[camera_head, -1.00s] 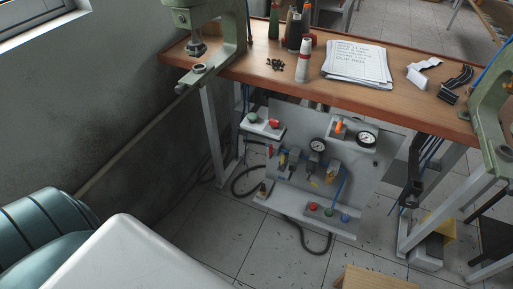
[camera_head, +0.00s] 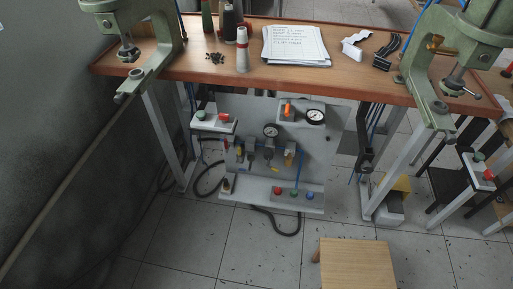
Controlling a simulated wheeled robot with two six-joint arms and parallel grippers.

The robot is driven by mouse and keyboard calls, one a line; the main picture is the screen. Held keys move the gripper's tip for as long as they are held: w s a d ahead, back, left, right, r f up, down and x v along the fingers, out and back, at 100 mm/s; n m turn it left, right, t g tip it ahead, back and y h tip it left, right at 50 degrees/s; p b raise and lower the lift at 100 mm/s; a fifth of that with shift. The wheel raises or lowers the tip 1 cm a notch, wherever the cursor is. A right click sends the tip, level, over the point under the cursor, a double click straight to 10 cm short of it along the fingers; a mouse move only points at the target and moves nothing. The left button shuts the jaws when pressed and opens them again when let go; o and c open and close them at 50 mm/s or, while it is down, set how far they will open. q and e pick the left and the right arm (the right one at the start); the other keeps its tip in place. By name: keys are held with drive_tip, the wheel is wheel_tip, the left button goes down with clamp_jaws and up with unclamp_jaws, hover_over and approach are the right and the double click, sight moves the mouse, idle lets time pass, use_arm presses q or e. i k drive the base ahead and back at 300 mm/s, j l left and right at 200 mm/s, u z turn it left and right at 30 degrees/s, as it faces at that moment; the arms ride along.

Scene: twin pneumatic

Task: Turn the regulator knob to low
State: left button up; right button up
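A grey pneumatic panel (camera_head: 325,160) hangs below the front of a wooden workbench. An orange knob or lever (camera_head: 288,107) sits on a white block at its upper part, beside a round gauge (camera_head: 315,117). Lower left is a second gauge (camera_head: 270,131) above a row of small regulator or filter units (camera_head: 250,151). Which of these is the regulator knob, and its setting, is too small to tell. Neither of my grippers is in view.
The workbench (camera_head: 215,66) carries two green presses (camera_head: 152,55) (camera_head: 432,95), bottles and papers. Red, green and blue buttons (camera_head: 294,193) sit on the panel's lower ledge. A wooden stool (camera_head: 355,265) stands in front at right.

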sight(268, 155)
drive_tip(key=i+j+u, duration=0.25)
drive_tip(key=i+u, duration=0.15)
drive_tip(key=u, duration=0.15)
drive_tip(key=i+u, duration=0.2)
drive_tip(key=k+l, duration=0.05)
